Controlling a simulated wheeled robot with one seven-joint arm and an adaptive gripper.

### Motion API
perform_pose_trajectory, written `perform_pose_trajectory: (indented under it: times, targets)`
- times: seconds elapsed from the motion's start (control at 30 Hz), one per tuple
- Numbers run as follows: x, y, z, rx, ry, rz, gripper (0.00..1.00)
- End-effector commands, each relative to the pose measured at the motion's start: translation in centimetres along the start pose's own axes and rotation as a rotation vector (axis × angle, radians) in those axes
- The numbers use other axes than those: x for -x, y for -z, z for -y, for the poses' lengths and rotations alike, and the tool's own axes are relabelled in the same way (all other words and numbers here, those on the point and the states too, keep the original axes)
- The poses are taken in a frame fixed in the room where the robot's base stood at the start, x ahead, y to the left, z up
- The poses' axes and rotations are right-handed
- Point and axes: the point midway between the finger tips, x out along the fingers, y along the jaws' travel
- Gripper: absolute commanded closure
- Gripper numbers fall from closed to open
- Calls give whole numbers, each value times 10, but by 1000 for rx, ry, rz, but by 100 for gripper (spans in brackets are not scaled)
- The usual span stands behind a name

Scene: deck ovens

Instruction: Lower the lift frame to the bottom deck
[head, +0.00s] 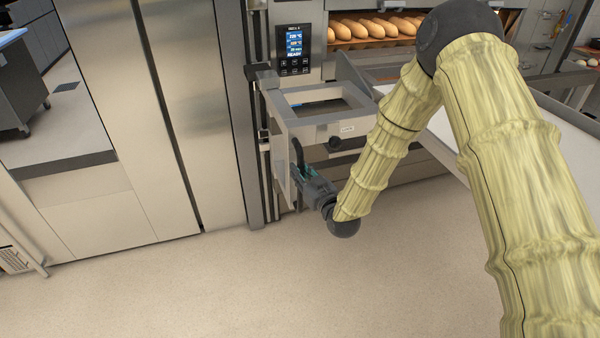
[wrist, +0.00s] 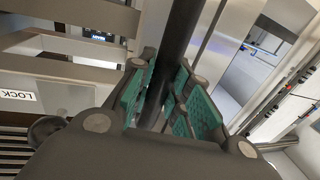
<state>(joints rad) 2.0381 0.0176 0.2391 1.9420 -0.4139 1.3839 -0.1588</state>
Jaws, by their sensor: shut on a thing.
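The lift frame (head: 335,126) is a pale metal frame on a vertical rail beside the deck oven. A dark round knob (head: 335,143) and a small label sit on its front bar. My gripper (head: 303,180) is below the frame's left end. It is shut on a dark upright bar handle (head: 297,154). In the wrist view, the green-padded fingers (wrist: 163,95) close around the black handle (wrist: 180,42). A "LOCK" label (wrist: 18,96) and the dark knob (wrist: 47,128) show at the left there. The handle's lower end is hidden by the gripper.
The oven deck above holds several loaves (head: 375,28). The control panel (head: 294,48) is lit and reads READY. A white-topped table (head: 445,140) stands to the right, partly behind my arm. The floor (head: 190,290) in front is clear.

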Motion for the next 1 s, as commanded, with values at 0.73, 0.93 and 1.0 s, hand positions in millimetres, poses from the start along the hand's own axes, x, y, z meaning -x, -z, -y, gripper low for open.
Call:
perform_pose_trajectory:
  times: [0.73,0.93,1.0]
  targets:
    - [3,-162,1,-2,0,11,100]
    - [3,-215,1,-2,1,8,100]
    - [3,-234,1,-2,1,8,100]
